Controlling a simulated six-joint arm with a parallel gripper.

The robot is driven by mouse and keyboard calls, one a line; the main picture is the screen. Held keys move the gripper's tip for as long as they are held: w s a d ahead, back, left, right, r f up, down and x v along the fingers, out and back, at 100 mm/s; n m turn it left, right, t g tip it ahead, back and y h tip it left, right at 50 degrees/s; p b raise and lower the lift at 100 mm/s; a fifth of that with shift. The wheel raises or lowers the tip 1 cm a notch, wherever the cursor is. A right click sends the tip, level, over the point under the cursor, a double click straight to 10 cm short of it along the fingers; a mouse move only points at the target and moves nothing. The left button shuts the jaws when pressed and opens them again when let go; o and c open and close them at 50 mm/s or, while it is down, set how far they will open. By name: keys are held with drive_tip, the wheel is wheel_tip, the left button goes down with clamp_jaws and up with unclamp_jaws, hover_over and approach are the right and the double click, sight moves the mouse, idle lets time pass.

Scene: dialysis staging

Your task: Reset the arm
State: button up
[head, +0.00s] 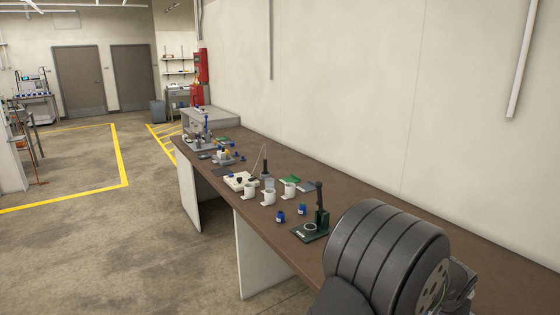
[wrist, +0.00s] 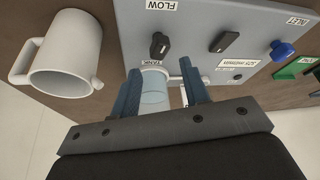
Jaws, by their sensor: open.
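My gripper (wrist: 161,72) shows in the wrist view with its two blue fingers spread apart. A pale blue cylindrical vessel (wrist: 153,92) shows between and beyond the fingers; I cannot tell whether either finger touches it. Beyond is a light grey panel (wrist: 203,13) with labels reading FLOW, TANK and INLET, dark knobs (wrist: 159,45) and a blue knob (wrist: 281,50). The fingers partly cover the panel's lower edge. In the head view, my gripper is not visible; a dark ribbed part of my arm fills the lower right.
A white mug (wrist: 66,55) lies left of my gripper in the wrist view. In the head view, the long brown bench (head: 400,245) holds a green-based stand (head: 312,232), blue jars (head: 281,217), white mugs (head: 268,197) and a pale box (head: 238,181). A wall runs behind.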

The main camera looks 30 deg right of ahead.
drive_tip(key=shift+v, duration=1.3)
idle(1.0)
drive_tip(key=w+a+r+n+t, duration=0.1)
drive_tip(key=w+a+r, duration=0.3)
drive_tip(key=w+a, duration=0.25)
drive_tip(key=w+a+r+n, duration=0.1)
drive_tip(key=w+a+r, duration=0.45)
drive_tip(key=a, duration=0.25)
drive_tip(key=w+a+r+n, duration=0.1)
drive_tip(key=w+a+r, duration=0.15)
drive_tip(key=a, duration=0.55)
drive_tip(key=w+a+r+n, duration=0.1)
drive_tip(key=w+a, duration=0.2)
drive_tip(key=a, duration=0.4)
drive_tip(key=s+a+n+t+y, duration=0.1)
drive_tip(key=a+n, duration=0.1)
drive_tip(key=a, duration=1.3)
drive_tip(key=s+a+f+n, duration=0.1)
drive_tip(key=s+a+f, duration=0.2)
drive_tip(key=a, duration=0.3)
drive_tip(key=s+a+f+n+t+y, duration=0.1)
drive_tip(key=s+a+f+n, duration=0.1)
drive_tip(key=a, duration=0.4)
drive_tip(key=shift+s+a+f, duration=0.35)
drive_tip(key=shift+s+f, duration=0.3)
drive_tip(key=shift+s, duration=0.4)
